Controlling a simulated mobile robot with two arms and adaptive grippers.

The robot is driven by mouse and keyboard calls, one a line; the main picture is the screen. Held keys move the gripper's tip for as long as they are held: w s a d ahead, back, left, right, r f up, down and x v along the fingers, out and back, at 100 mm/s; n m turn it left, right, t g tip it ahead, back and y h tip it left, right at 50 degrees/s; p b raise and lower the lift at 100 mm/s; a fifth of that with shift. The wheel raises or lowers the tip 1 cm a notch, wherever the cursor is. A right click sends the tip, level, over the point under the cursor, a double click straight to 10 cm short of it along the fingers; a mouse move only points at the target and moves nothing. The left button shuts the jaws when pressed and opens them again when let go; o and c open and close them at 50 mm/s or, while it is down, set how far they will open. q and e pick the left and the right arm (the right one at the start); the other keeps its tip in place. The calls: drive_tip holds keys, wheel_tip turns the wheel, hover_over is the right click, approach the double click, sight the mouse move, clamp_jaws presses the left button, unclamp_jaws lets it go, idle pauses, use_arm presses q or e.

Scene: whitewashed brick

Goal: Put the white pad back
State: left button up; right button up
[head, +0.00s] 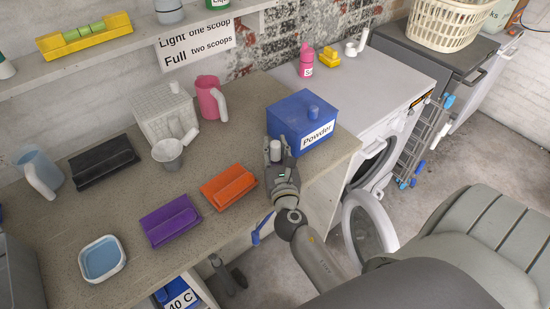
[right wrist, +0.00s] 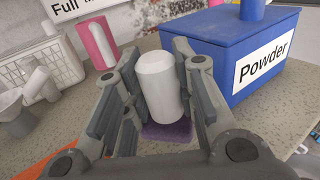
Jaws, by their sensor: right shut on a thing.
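My right gripper (head: 276,158) is over the counter, just left of the blue Powder box. Its fingers are around a white cylinder (right wrist: 163,88), which stands up between them; its top also shows in the head view (head: 275,149). A flat purple piece (right wrist: 168,132) shows under the cylinder; I cannot tell whether the two are joined. No plain white pad can be picked out with certainty. A purple block (head: 170,221), an orange block (head: 229,187) and a black block (head: 104,161) lie apart on the counter.
The blue Powder box (head: 301,121) stands close beside my right gripper. A white basket (head: 163,108), pink jug (head: 209,97), grey cup (head: 168,154) and white tray (head: 102,260) stand on the counter. The washer door (head: 369,225) hangs open at right.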

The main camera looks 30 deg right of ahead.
sight(275, 158)
drive_tip(key=shift+w+d+f, duration=0.25)
drive_tip(key=shift+w+f, duration=0.15)
drive_tip(key=shift+f, duration=0.2)
drive_tip(key=f, duration=0.1)
drive_tip(key=f+b, duration=0.1)
drive_tip(key=shift+w+d+f, duration=0.1)
drive_tip(key=shift+w+f, duration=0.1)
drive_tip(key=shift+f, duration=0.1)
drive_tip(key=shift+f+b, duration=0.35)
drive_tip(key=shift+f, duration=0.1)
drive_tip(key=shift+f, duration=0.15)
drive_tip(key=o, duration=1)
